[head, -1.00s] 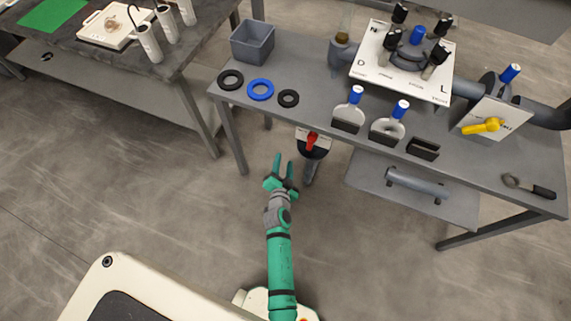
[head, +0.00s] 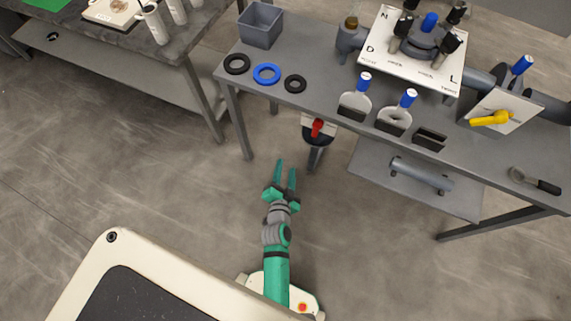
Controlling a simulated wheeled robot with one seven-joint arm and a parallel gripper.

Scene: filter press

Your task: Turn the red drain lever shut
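The red drain lever (head: 317,128) sits on a dark round fitting with a pale plate, below the front edge of the grey bench. A grey pipe (head: 315,158) hangs down under it. My gripper (head: 285,164) is below and left of the lever in the head view, apart from it. Its two green fingers are spread, with nothing between them, and they point toward the bench.
The grey bench (head: 320,101) carries a grey bin (head: 260,24), several rings, blue-handled plates and a yellow lever (head: 490,118). A lower shelf (head: 370,176) holds a grey cylinder. Another table (head: 100,60) stands at left. Open floor surrounds my gripper.

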